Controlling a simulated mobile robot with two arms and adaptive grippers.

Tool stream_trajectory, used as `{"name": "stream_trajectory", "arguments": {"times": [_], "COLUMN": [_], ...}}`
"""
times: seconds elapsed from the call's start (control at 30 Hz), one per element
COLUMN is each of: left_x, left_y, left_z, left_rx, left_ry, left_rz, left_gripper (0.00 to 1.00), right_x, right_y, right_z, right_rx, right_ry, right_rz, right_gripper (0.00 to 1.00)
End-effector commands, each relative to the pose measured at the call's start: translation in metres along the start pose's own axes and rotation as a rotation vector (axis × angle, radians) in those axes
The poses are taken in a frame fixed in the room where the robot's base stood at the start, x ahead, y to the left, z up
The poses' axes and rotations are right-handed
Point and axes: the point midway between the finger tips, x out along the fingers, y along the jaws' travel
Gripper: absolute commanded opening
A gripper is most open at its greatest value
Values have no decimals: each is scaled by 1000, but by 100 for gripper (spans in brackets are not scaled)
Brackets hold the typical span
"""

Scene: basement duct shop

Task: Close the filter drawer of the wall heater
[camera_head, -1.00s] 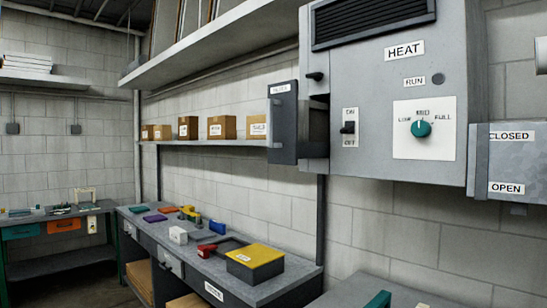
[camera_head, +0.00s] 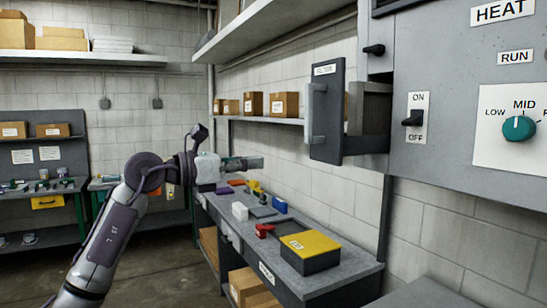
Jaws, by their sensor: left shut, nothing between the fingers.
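The wall heater (camera_head: 450,150) is a grey box on the right with a black ON/OFF switch and a teal dial. Its filter drawer (camera_head: 329,100) sticks out to the left of the heater's side, with a dark grey front, a label at the top and a vertical handle. A gap with the drawer's body shows between front and heater. My left gripper (camera_head: 258,163) is shut and empty, left of the drawer front and apart from it, over the workbench in the picture. My right gripper is not in view.
A workbench (camera_head: 345,278) with a yellow-topped box (camera_head: 310,244) and several small coloured items runs below the heater. A shelf with cardboard boxes (camera_head: 284,104) is on the wall behind the drawer. Floor at lower left is clear.

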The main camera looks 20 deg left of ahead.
Motion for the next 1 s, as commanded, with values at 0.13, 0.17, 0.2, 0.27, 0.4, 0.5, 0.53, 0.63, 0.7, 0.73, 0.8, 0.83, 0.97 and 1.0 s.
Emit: {"name": "stream_trajectory", "arguments": {"times": [0.13,0.17,0.2,0.27,0.4,0.5,0.53,0.63,0.7,0.73,0.8,0.83,0.97,1.0], "left_x": [33,40,49,62,89,104,107,116,119,120,121,121,121,121], "left_y": [-2,-2,-2,-2,-2,-1,-1,-1,-1,-1,-1,-1,0,0], "left_z": [6,6,6,6,6,5,4,3,1,1,0,0,-1,-1], "left_rx": [-5,-7,-7,-7,-7,-7,-7,-6,-6,-6,-6,-5,-5,-5], "left_ry": [0,-1,-1,0,-1,-1,-1,-1,-1,-1,-1,-1,-1,-1], "left_rz": [-6,-7,-6,-7,-6,-4,-3,-3,-3,-3,-3,-2,-2,-2], "left_gripper": [0,0,0,0,0,0,0,0,0,0,0,0,0,0], "right_x": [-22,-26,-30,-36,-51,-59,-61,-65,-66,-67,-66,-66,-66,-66], "right_y": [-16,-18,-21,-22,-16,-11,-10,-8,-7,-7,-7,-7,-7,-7], "right_z": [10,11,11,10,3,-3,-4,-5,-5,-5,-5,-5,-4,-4], "right_rx": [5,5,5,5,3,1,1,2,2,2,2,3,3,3], "right_ry": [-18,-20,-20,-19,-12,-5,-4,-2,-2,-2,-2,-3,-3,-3], "right_rz": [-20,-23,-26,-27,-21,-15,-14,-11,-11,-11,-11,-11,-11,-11], "right_gripper": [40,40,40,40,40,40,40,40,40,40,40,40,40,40]}}
